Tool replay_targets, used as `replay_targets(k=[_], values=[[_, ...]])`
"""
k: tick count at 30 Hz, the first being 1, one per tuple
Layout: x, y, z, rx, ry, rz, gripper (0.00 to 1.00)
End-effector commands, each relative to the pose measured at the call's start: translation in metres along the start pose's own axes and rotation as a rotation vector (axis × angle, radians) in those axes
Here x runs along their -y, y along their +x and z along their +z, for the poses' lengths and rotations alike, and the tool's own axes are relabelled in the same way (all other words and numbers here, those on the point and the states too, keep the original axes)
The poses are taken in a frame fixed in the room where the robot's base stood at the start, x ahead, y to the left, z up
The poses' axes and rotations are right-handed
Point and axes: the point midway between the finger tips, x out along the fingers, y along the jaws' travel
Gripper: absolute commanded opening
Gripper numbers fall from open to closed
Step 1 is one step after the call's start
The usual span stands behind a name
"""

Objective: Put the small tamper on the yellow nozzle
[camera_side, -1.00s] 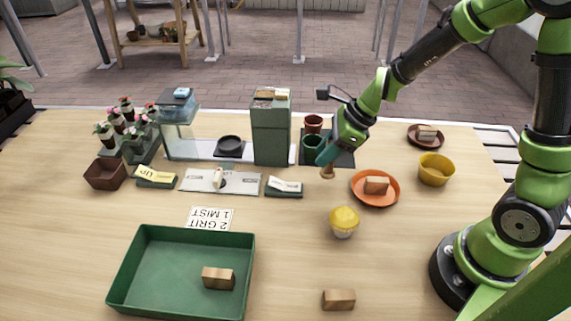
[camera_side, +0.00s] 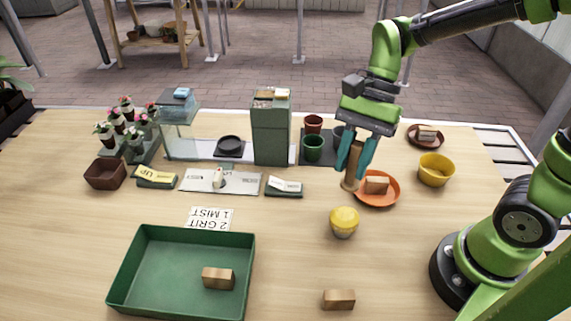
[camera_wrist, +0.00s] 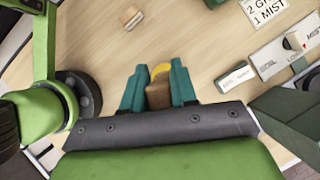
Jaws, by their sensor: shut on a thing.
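My gripper (camera_side: 354,164) points down and is shut on the small wooden tamper (camera_side: 350,182), whose lower end sticks out below the teal fingers. The tamper appears beside the left rim of the orange saucer; its height above the table is hard to tell. The yellow nozzle (camera_side: 343,218) stands on the table a little nearer the camera, with a pale lower part. In the wrist view the tamper (camera_wrist: 158,95) sits between the fingers and hides most of the yellow nozzle (camera_wrist: 161,70).
The orange saucer (camera_side: 389,197) with a wooden block stands at the right of the tamper. A yellow bowl (camera_side: 436,171) is further right. A green tray (camera_side: 150,290) lies front left. Table around the nozzle is clear.

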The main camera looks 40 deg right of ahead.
Motion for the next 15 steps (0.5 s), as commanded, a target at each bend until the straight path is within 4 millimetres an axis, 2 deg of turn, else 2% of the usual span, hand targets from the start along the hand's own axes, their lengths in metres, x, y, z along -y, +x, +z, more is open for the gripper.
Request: replay_targets(k=[4, 15], values=[[-0.006, 0.011, -0.002, 0.002, -0.066, 0.042, 0.0], [-0.007, 0.053, -0.026, 0.003, -0.067, 0.044, 0.0]])
